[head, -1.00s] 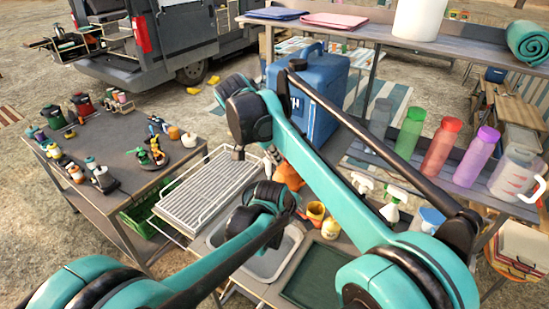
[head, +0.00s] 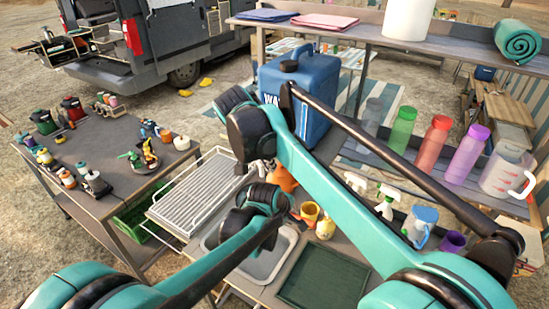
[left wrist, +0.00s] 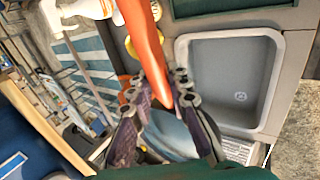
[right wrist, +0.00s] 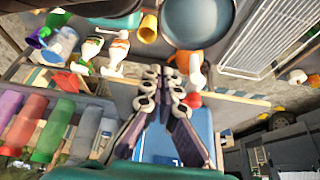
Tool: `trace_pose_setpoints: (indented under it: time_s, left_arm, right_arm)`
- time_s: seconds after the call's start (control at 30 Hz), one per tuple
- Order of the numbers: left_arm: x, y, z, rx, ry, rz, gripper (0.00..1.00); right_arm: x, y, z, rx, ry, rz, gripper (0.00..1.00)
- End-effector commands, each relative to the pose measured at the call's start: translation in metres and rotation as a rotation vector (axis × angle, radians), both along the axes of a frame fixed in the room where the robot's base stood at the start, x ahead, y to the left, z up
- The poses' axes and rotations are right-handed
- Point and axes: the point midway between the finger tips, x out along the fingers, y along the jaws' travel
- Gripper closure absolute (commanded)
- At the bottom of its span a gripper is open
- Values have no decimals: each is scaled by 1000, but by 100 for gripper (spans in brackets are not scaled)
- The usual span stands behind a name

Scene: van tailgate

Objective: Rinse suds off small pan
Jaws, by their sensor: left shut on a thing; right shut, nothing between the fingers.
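Suds cannot be made out. My left gripper (head: 268,198) is shut on it beside the grey sink (head: 262,264); orange shows behind this gripper in the head view. The sink's basin (left wrist: 228,78) lies right of the fingers in the left wrist view. My right gripper (right wrist: 165,85) is shut and empty by the blue water container (head: 313,80); the container's face (right wrist: 172,145) shows between its fingers.
A white wire drying rack (head: 198,192) stands left of the sink, a dark green mat (head: 322,273) right of it. A yellow mug (head: 308,213), spray bottles and a blue jug (head: 422,226) stand behind. Several coloured bottles line the right shelf.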

Motion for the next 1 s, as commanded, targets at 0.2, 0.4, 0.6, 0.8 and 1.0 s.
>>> trace_pose_setpoints:
  time_s: [0.2,0.4,0.6,0.8,1.0]
  left_arm:
    - [0,0,1,0,-2,0,100]
    - [0,0,1,0,-2,0,100]
    - [0,0,1,0,-2,0,100]
    - [0,0,1,0,-2,0,100]
    - [0,0,1,0,-2,0,100]
  right_arm:
    - [-21,16,35,0,0,3,100]
    - [-35,25,67,0,0,2,100]
    - [-41,29,85,0,0,1,100]
    - [-43,30,88,0,0,1,100]
    - [-43,30,88,0,0,1,100]
